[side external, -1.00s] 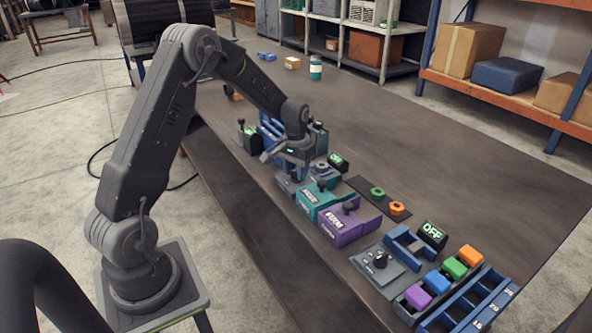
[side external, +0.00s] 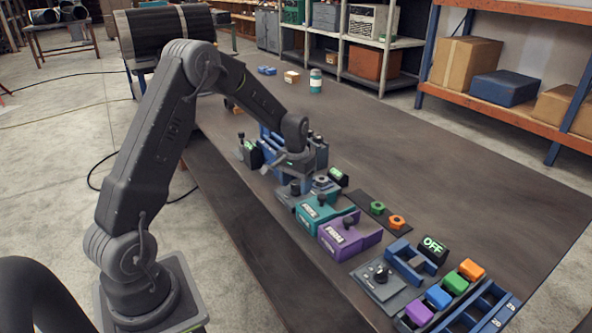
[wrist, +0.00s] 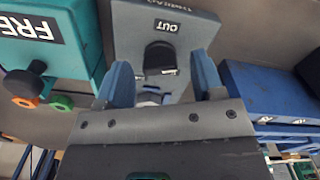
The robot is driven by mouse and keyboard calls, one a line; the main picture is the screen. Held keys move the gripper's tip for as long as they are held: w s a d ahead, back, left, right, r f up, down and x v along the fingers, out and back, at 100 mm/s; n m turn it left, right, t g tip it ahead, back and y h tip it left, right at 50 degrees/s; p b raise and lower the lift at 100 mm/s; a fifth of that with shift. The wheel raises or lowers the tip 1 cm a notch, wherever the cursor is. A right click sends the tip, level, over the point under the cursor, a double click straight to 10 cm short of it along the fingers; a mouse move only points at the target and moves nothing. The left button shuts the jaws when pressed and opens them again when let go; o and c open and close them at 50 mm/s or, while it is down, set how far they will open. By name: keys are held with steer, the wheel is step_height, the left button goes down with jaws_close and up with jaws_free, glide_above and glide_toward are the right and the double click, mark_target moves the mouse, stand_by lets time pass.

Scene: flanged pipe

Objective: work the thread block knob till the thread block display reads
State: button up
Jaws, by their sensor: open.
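The grey thread block (wrist: 135,30) is in the wrist view, with a small plate reading OUT (wrist: 166,26) and a partly legible name along its edge. Its dark rounded knob (wrist: 160,55) lies just beyond my gripper (wrist: 163,82). The two blue fingers are apart, one each side of the line to the knob, with nothing held between them. In the side view the block (side external: 285,200) is partly hidden below my gripper (side external: 293,165). Its plate is not readable there.
Teal (side external: 313,213) and purple (side external: 345,238) knobbed blocks stand close by toward the right. A blue block (wrist: 265,90) is on the other side in the wrist view. A display reading OFF (side external: 433,245) stands further right.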

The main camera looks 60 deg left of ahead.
mark_target(296, 186)
step_height(296, 186, up, 14)
steer(key=shift+f, duration=0.2)
stand_by(0.4)
steer(key=s+d+r+m+t, duration=0.1)
steer(key=s+d+r+t, duration=0.1)
steer(key=s+d+r, duration=0.5)
steer(key=s+d+m+t, duration=0.3)
steer(key=s+d, duration=1.1)
steer(key=s, duration=0.2)
steer(key=shift+f+t, duration=0.2)
steer(key=shift+t, duration=0.1)
